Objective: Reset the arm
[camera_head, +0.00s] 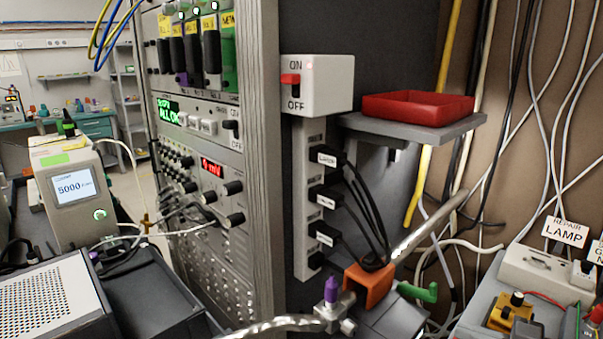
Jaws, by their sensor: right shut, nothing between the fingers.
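My right gripper is hard to make out among the dark parts low in the middle of the head view. It is shut, with nothing seen held in it. An orange bracket-like piece (380,288) shows there, with looped black cables by its top. A green hook-shaped handle (418,292) is to its right and a purple knob (332,290) to its left. My left gripper is not in view.
An instrument rack (260,160) stands left of centre. A white ON/OFF switch box (325,88) is above a power strip (303,200) with black plugs. A red tray (418,107) sits on a grey shelf (455,127). Cables hang at right near a lamp box (540,270).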

